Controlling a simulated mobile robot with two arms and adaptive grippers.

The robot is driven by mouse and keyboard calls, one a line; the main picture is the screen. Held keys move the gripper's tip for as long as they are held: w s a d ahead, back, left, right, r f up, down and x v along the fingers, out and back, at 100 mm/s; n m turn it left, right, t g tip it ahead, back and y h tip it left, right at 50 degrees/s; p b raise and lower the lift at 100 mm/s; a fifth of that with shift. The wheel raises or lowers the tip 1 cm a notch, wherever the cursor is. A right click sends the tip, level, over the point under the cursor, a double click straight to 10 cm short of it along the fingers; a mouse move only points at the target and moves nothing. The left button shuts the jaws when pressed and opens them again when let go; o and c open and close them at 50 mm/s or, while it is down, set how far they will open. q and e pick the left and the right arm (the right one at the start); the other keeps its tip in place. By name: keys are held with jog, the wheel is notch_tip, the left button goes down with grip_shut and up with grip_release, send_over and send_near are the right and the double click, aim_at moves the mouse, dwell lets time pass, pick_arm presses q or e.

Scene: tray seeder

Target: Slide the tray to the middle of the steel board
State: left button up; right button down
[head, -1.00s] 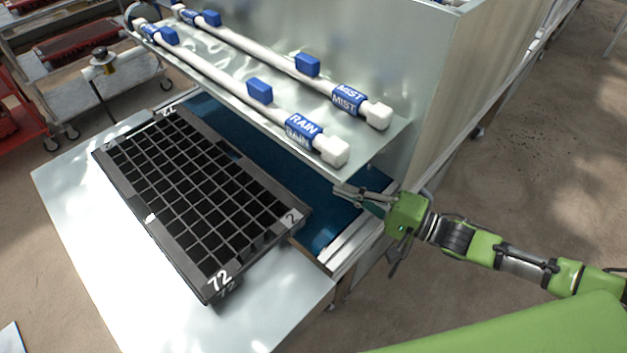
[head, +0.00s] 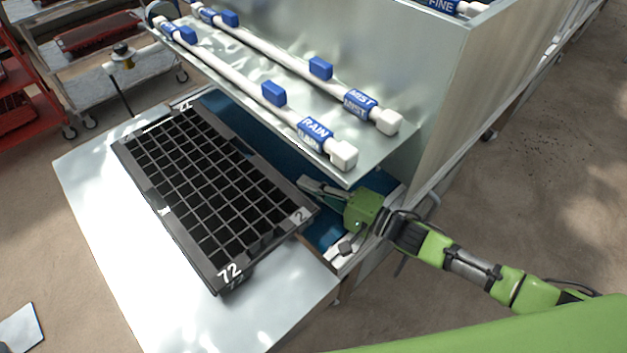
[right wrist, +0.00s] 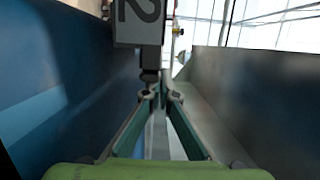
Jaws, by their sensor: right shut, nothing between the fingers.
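The black seedling tray (head: 172,212), a grid of empty cells marked 72 and 2, lies on the steel board (head: 95,222), along the board's right side by the blue belt. My right gripper (head: 302,183) is shut and empty, under the shelf edge and over the belt, close to the tray's right side near its 2 corner. In the right wrist view the fingertips (right wrist: 160,92) point at the tray's end, where the 2 label (right wrist: 139,12) shows; I cannot tell whether they touch it. My left gripper is not in view.
The blue belt (head: 262,146) runs beside the tray. A sheet-metal shelf (head: 375,160) with white RAIN and MIST pipes (head: 262,100) overhangs it and the right gripper. The board's left part is bare. Red and steel carts (head: 85,70) stand at the back left.

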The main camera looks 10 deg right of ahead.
aim_at(276, 211)
jog(key=s+a+p, duration=0.1)
jog(key=s+a, duration=0.1)
jog(key=s+a+p, duration=0.1)
jog(key=s+a, duration=0.1)
jog(key=a, duration=0.1)
jog(key=s+a+p, duration=0.1)
jog(key=s+a, duration=0.1)
jog(key=a, duration=0.1)
jog(key=shift+s+a+r+p, duration=0.1)
jog(key=shift+a+p, duration=0.1)
jog(key=shift+p, duration=0.15)
jog(key=shift+d, duration=0.15)
jog(key=shift+w, duration=0.2)
jog(key=shift+d, duration=0.1)
dwell(0.4)
